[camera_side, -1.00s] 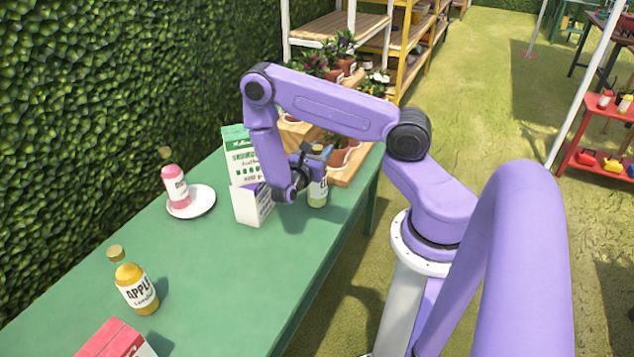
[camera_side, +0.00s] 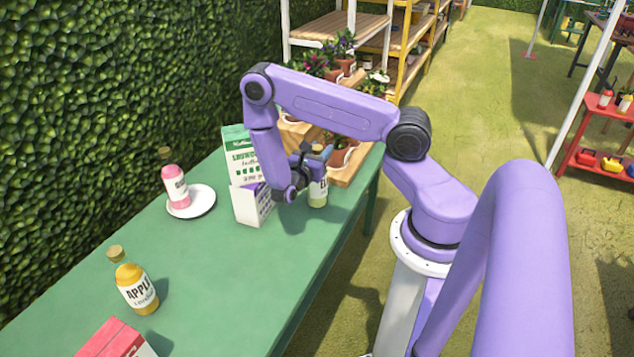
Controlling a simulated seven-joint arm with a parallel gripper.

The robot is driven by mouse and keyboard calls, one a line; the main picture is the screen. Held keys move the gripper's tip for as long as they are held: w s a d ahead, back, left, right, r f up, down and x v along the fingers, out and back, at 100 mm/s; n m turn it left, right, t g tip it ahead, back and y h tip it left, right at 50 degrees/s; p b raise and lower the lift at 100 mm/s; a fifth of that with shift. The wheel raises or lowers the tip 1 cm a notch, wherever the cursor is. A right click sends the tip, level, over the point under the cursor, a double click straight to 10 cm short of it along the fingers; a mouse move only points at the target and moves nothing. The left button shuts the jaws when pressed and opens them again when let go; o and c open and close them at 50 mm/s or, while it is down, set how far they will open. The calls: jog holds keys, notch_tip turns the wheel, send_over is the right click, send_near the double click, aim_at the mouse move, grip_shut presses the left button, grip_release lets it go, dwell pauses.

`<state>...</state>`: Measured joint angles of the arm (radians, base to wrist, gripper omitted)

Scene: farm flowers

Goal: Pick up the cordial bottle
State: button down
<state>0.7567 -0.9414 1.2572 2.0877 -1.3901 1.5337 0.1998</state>
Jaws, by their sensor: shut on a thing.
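A pale green-yellow bottle (camera_side: 318,190) with a white label starting "EL" stands upright near the right edge of the green table. I take it as the cordial bottle; the rest of its label is hidden. My gripper (camera_side: 312,163) is at its upper part, shut on it, with the fingers partly hidden by my wrist. The bottle's base appears to be at the table surface; I cannot tell any gap.
A white-purple carton (camera_side: 252,206) and a green-white carton (camera_side: 238,150) stand close left of my gripper. An apple bottle (camera_side: 137,290) and red box (camera_side: 112,340) are nearer. Potted plants (camera_side: 346,45) stand behind.

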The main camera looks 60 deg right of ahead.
jog(key=shift+r, duration=0.1)
dwell(0.3)
jog(key=shift+r, duration=0.9)
jog(key=s+a+r, duration=0.8)
jog(key=s+r, duration=0.3)
jog(key=shift+s, duration=0.25)
